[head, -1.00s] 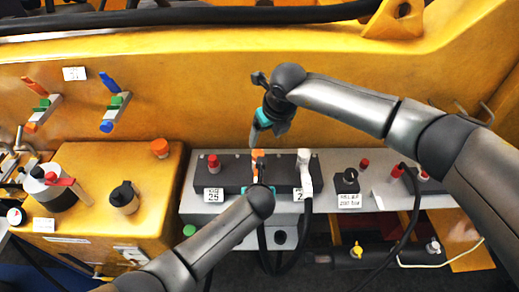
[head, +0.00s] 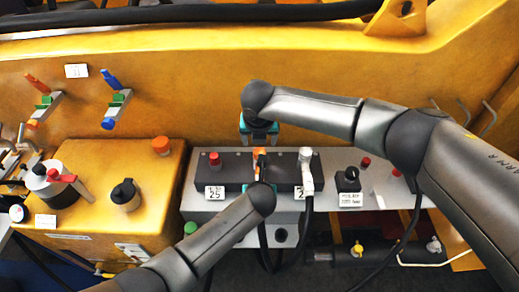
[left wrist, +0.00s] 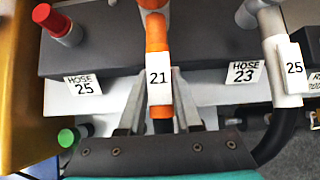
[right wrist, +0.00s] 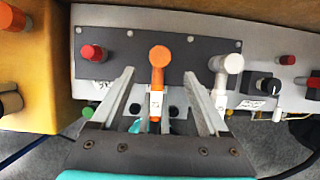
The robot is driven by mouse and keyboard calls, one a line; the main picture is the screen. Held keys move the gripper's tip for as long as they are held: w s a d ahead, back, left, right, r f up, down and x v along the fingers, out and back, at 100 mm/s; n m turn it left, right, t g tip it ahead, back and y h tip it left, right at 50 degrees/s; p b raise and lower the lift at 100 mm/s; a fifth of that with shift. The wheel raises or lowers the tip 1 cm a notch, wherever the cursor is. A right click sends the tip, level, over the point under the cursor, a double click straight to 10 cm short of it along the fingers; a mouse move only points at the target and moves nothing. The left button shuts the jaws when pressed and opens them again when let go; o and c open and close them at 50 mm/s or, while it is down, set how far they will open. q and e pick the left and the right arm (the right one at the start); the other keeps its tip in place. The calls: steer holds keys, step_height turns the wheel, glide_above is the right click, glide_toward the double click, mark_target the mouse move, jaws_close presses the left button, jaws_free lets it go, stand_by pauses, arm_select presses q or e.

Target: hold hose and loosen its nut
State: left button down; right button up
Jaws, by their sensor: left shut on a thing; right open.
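An orange hose end with a white tag reading 21 (left wrist: 159,88) sits at the middle port of a dark grey block (right wrist: 118,42). Its round orange top (right wrist: 160,56) shows in the right wrist view; I cannot clearly separate nut from hose. My left gripper (left wrist: 160,100) is shut on the hose below the tag, one finger on each side. In the head view it is mostly hidden by my left arm. My right gripper (right wrist: 159,75) is open. Its fingers are spread on either side of the orange end, apart from it. In the head view its wrist (head: 259,127) is behind the block.
A white hose end tagged 25 (left wrist: 289,68) stands right of the orange one, by a label HOSE 23 (left wrist: 245,72). A red cap (left wrist: 57,24) is at left, by HOSE 25 (left wrist: 83,86). A black knob (head: 349,174) is farther right. A yellow housing (head: 90,215) stands left.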

mark_target(260, 151)
steer(key=shift+x, duration=4.15)
steer(key=shift+w, duration=0.1)
steer(key=shift+c, duration=0.3)
jaws_close()
